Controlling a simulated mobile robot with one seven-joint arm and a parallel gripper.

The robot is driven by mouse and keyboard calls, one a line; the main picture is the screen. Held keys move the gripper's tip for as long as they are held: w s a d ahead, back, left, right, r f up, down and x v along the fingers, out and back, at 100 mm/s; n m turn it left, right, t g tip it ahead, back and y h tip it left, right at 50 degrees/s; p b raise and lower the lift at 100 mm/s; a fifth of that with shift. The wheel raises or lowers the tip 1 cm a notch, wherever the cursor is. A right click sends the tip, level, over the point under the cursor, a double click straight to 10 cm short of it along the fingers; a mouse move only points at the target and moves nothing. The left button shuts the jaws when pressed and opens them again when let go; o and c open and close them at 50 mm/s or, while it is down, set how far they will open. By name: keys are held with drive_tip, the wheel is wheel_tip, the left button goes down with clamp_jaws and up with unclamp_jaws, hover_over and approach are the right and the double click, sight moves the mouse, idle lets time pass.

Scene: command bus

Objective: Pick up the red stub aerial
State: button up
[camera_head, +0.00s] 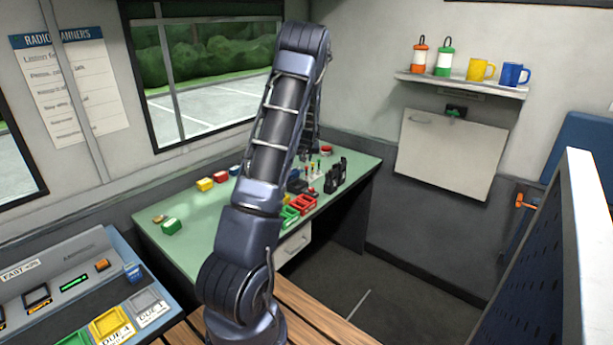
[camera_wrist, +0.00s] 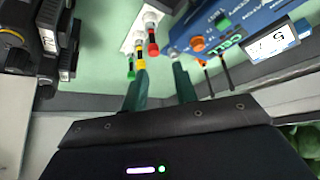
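The red stub aerial (camera_wrist: 153,47) shows in the wrist view with its red end toward my gripper. It stands in a white holder (camera_wrist: 131,42) beside a yellow-tipped aerial (camera_wrist: 141,63) and a green-tipped one (camera_wrist: 131,73). My gripper (camera_wrist: 160,72) is open, with two dark green fingers apart and nothing seen held between them. The red end appears just beyond the gap between the fingertips, and the yellow tip is close to the left finger. In the head view the small aerials stand on the green desk (camera_head: 205,215) below my wrist; my arm hides most of my gripper there.
A blue radio unit (camera_wrist: 235,30) with an orange knob is right of the aerials in the wrist view. Black handheld radios (camera_wrist: 50,40) stand at left. In the head view, red and green trays (camera_head: 302,204) are at the desk's front edge; the desk's left part has free room.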

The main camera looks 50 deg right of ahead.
sight(306, 169)
drive_tip(key=x, duration=0.5)
drive_tip(key=shift+s+d+f, duration=0.1)
drive_tip(key=shift+s+d, duration=0.1)
drive_tip(key=shift+s, duration=0.05)
drive_tip(key=shift+x, duration=3.1)
drive_tip(key=shift+s+d, duration=0.1)
drive_tip(key=shift+s, duration=0.05)
clamp_jaws()
